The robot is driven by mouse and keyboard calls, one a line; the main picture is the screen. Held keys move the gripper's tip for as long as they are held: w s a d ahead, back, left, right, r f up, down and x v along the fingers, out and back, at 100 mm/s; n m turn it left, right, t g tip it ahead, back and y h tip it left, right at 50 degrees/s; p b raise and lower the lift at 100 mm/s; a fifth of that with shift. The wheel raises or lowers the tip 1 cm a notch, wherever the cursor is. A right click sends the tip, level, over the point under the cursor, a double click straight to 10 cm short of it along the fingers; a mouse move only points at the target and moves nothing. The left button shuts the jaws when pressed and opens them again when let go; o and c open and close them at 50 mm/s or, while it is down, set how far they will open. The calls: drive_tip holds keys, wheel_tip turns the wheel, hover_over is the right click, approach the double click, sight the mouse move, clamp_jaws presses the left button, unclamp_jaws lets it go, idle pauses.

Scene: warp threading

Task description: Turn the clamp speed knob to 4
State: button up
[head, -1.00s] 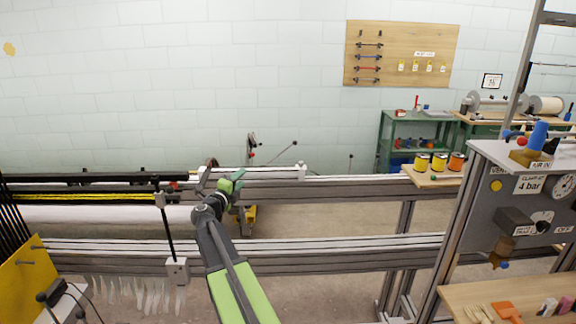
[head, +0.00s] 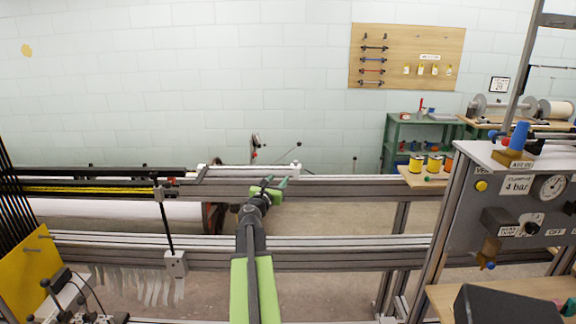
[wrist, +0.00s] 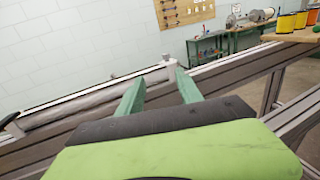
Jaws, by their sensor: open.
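A grey control panel (head: 480,210) stands at the right in the head view. My gripper (head: 270,186) is open and empty over the rail, well left of the panel. In the wrist view its two green fingers stand apart (wrist: 158,88), with the rail behind them and no panel in sight.
Long grey rails (head: 340,240) run across in front of me. A wooden bench (head: 535,290) lies below the panel, with a dark box (head: 515,304) in front. Yellow and orange spools (head: 425,163) stand left of the panel. A green shelf (head: 420,140) is at the back.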

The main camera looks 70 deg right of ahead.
sight(296, 163)
drive_tip(key=d, duration=1.2)
drive_tip(key=s+d, duration=0.1)
drive_tip(key=d, duration=0.5)
drive_tip(key=shift+d, duration=0.1)
drive_tip(key=shift+c, duration=0.3)
drive_tip(key=shift+g, duration=0.3)
clamp_jaws()
